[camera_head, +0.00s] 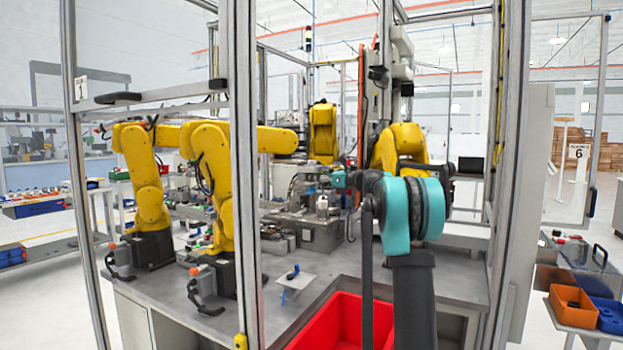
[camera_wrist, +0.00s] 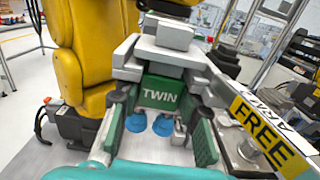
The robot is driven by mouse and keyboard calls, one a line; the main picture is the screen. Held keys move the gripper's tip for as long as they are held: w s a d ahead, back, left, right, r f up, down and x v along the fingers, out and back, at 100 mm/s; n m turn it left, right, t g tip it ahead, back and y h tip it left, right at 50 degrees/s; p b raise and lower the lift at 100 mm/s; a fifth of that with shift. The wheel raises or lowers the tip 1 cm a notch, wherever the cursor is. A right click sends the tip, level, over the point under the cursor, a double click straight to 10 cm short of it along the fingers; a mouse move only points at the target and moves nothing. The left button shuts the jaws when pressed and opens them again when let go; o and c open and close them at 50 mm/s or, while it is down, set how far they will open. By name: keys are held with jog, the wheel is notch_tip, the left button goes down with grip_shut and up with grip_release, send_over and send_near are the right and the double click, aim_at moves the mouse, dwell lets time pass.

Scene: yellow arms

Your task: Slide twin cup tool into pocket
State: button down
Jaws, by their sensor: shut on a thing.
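The twin cup tool (camera_wrist: 160,92) is a green block marked TWIN with two blue cups (camera_wrist: 150,124) below it, in the wrist view. My gripper (camera_wrist: 160,110) is shut on it, with one dark-and-green finger at each side. A stepped grey block structure (camera_wrist: 128,66) stands directly behind and around the tool's upper part, in front of a yellow arm. No pocket opening shows clearly. I cannot tell whether the tool touches the grey structure or sits inside it. In the head view my teal wrist hides most of the work spot, and the tool cannot be made out.
A yellow FREE sign (camera_wrist: 258,132) slants close at the right of my gripper. Yellow arms (camera_head: 212,180) stand on the grey bench (camera_head: 190,285). Cell frame posts (camera_head: 243,180) stand at the left. A red bin (camera_head: 335,325) is at the front, with a small plate (camera_head: 296,281) beside it.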

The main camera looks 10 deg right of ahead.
jog(key=shift+s+d, duration=0.3)
jog(key=shift+d, duration=0.15)
jog(key=shift+s+d, duration=0.2)
jog(key=shift+d, duration=0.1)
jog(key=shift+s, duration=0.1)
dwell(0.3)
jog(key=shift+v, duration=1.5)
jog(key=shift+d, duration=0.1)
jog(key=r+v, duration=0.2)
jog(key=v, duration=1.4)
jog(key=shift+s+d, duration=0.25)
jog(key=shift+d, duration=0.05)
jog(key=shift+d, duration=0.1)
dwell(0.6)
